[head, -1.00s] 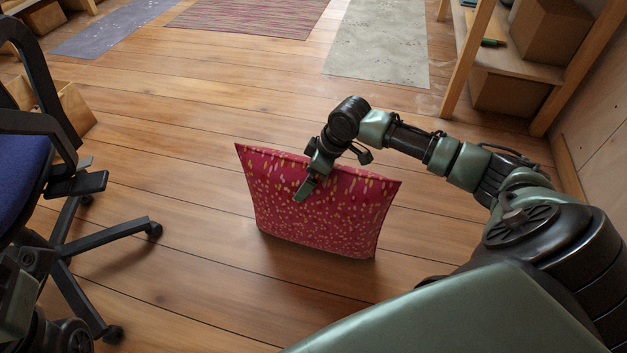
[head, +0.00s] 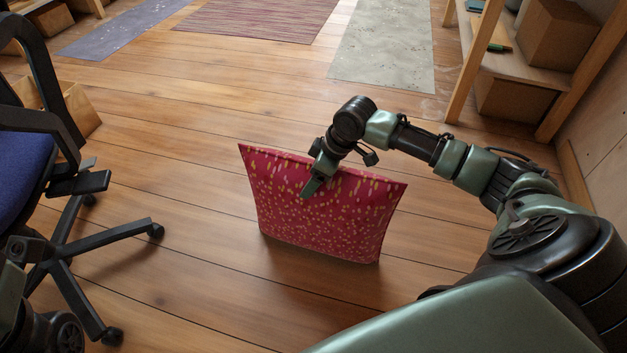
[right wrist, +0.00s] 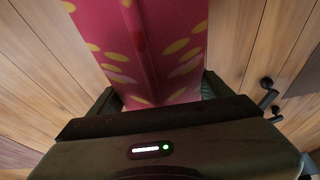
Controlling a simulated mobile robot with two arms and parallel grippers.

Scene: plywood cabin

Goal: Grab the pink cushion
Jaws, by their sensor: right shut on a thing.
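The pink cushion (head: 322,222) is dark pink with yellow and pale spots. It stands upright in the middle of the head view, over the wooden floor; I cannot tell whether its lower edge touches the floor. My right gripper (head: 313,186) is shut on its top edge, with one finger showing on the near face. In the right wrist view the cushion (right wrist: 140,40) runs between the two fingers of the right gripper (right wrist: 160,98). At the lower left of the head view only a part of my left arm shows, and its gripper cannot be made out.
A blue office chair (head: 22,170) with a black wheeled base stands at the left. A wooden shelf (head: 520,68) with boxes is at the upper right. Flat rugs (head: 385,45) lie at the back. The floor around the cushion is clear.

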